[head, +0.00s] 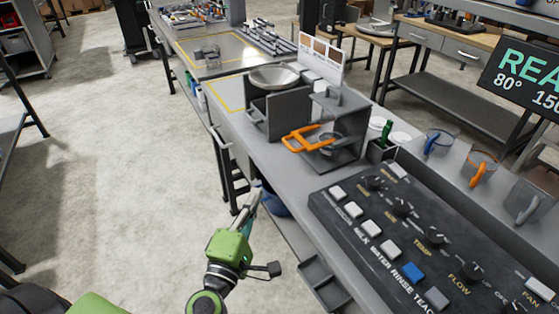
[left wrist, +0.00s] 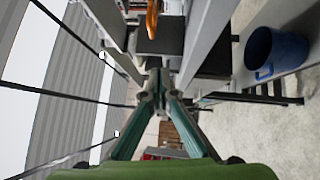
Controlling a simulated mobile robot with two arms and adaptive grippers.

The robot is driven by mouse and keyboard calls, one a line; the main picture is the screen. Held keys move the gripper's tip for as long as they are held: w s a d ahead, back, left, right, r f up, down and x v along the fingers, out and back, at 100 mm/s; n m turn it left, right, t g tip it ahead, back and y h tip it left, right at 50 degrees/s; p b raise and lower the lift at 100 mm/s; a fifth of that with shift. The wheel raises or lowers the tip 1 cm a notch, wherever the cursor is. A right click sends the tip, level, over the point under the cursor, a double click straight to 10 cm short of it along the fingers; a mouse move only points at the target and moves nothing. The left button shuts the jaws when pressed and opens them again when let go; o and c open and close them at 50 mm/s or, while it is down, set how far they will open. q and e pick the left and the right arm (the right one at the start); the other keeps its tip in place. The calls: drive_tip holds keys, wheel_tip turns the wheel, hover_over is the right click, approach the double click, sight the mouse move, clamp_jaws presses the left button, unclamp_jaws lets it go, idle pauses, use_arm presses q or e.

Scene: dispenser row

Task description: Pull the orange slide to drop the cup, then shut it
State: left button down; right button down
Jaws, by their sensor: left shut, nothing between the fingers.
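The orange slide (head: 304,139) sticks out to the left from a grey dispenser (head: 348,118) on the counter. Its looped handle hangs over the counter. A small round grey thing (head: 328,146) sits in the dispenser behind the slide; I cannot tell whether it is the cup. In the left wrist view the slide (left wrist: 152,20) shows at the top. My left gripper (head: 256,192) is shut and empty, in front of the counter edge and lower in the picture than the slide, clear of it. The gripper also shows in the left wrist view (left wrist: 157,86). My right gripper is in neither view.
A dark button panel (head: 420,240) takes up the counter at right. A metal bowl (head: 274,77) rests on a grey stand left of the dispenser. Jugs with blue and orange handles (head: 480,166) stand at right. A blue bin (left wrist: 272,52) is below the counter. Open floor lies left.

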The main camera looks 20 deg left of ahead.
sight(303, 144)
use_arm(q)
drive_tip(key=shift+n, duration=0.3)
drive_tip(key=w+r+p, duration=0.1)
drive_tip(key=w, duration=0.3)
drive_tip(key=w+r+p, duration=0.1)
drive_tip(key=w, duration=0.3)
drive_tip(key=w+r+p, duration=0.1)
drive_tip(key=w+p, duration=0.1)
drive_tip(key=w, duration=0.2)
drive_tip(key=shift+w+d+r, duration=0.2)
drive_tip(key=shift+d, duration=0.05)
drive_tip(key=shift+w+d, duration=0.2)
drive_tip(key=w+d, duration=0.4)
drive_tip(key=w, duration=0.1)
drive_tip(key=shift+r, duration=0.15)
